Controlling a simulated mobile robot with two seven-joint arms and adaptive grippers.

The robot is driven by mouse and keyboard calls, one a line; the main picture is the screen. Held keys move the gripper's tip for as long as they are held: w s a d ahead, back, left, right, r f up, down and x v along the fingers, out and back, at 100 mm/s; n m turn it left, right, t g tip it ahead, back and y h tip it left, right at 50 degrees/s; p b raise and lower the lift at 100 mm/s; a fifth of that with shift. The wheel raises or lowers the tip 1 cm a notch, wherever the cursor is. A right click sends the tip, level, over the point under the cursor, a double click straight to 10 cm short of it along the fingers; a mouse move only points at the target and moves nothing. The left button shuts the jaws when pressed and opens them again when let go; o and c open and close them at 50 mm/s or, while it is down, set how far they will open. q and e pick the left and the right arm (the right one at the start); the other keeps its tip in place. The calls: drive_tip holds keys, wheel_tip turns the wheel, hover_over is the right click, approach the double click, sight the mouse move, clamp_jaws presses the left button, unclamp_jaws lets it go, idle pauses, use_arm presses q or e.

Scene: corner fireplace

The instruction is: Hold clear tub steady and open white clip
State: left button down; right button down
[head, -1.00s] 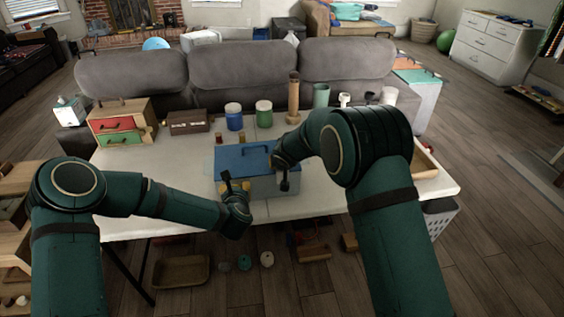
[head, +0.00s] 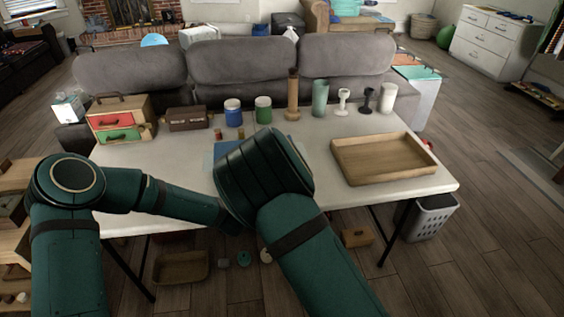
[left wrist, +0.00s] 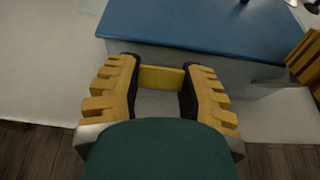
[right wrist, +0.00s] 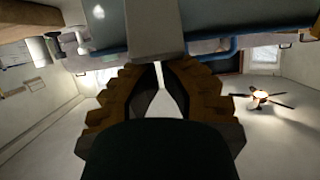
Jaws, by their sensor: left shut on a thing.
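The tub has a flat blue lid (left wrist: 205,25) and a pale grey body (left wrist: 165,52) in the left wrist view. In the head view my right arm hides most of it; a piece of the blue lid (head: 222,152) shows. My left gripper (left wrist: 162,78) is shut on a yellow clip (left wrist: 161,77) at the tub's near side. In the right wrist view, from below, a whitish clip (right wrist: 155,30) hangs over the tub's blue rim. My right gripper (right wrist: 162,68) is right at that clip, its fingertips close together; whether it grips the clip is unclear.
A wooden tray (head: 385,160) lies on the table's right side. Blue (head: 233,113) and green (head: 263,110) jars, a wooden cylinder (head: 293,95) and goblets stand at the back. A small drawer chest (head: 118,120) stands at the back left. The white tabletop (head: 150,180) is clear at front left.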

drive_tip(key=shift+s+d+f+t, duration=0.2)
drive_tip(key=shift+s+t, duration=0.1)
drive_tip(key=shift+t, duration=0.1)
drive_tip(key=shift+a+r, duration=0.1)
drive_tip(key=w+r, duration=0.2)
drive_tip(key=shift+w+a+r, duration=0.1)
drive_tip(key=shift+r, duration=0.55)
drive_tip(key=s, duration=0.9)
drive_tip(key=shift+s+d, duration=0.35)
drive_tip(key=shift+d, duration=0.1)
drive_tip(key=shift+f, duration=0.1)
